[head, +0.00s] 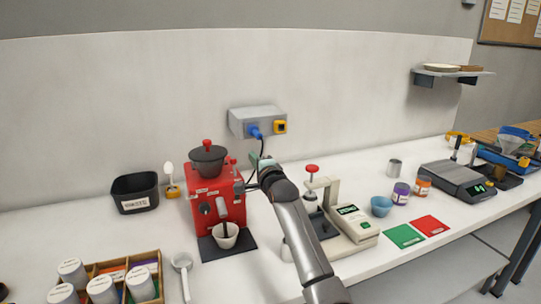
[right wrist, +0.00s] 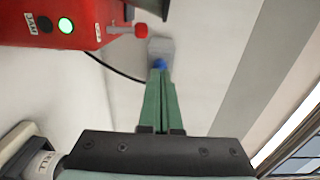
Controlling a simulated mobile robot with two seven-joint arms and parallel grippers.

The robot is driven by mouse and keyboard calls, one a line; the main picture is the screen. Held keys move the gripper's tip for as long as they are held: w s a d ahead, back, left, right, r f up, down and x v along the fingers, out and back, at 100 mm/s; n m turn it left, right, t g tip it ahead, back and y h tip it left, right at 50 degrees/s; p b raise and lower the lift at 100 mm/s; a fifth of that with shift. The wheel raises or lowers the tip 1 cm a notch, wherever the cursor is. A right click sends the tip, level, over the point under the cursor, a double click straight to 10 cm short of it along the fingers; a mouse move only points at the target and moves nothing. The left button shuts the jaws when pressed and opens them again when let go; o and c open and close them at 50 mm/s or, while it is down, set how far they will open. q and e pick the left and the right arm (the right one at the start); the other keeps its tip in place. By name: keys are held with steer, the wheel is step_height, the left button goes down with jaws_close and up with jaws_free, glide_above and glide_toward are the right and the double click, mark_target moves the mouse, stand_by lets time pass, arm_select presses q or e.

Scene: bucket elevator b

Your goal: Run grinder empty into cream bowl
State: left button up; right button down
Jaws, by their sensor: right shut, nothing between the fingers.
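The red grinder (head: 216,200) stands left of centre with a dark hopper (head: 208,161) on top. The cream bowl (head: 224,241) sits under its spout on a black mat; its inside is partly hidden by the spout. In the right wrist view, the grinder body (right wrist: 85,12) shows a lit green light (right wrist: 66,25), a label reading JAM, and a red knob (right wrist: 141,31) on its side. My right gripper (head: 254,160) is just right of the grinder, apart from it. Its green fingers (right wrist: 159,75) are shut together and empty. My left gripper is out of view.
A grey socket box (head: 258,121) with a blue plug (head: 255,133) is on the wall behind; a black cable runs from it. A press (head: 355,225) stands right of my arm.

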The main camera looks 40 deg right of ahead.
steer(key=s+a+r, duration=0.2)
steer(key=s+r, duration=0.2)
steer(key=s, duration=0.4)
steer(key=shift+s+r, duration=0.2)
steer(key=shift+a, duration=0.1)
stand_by(0.3)
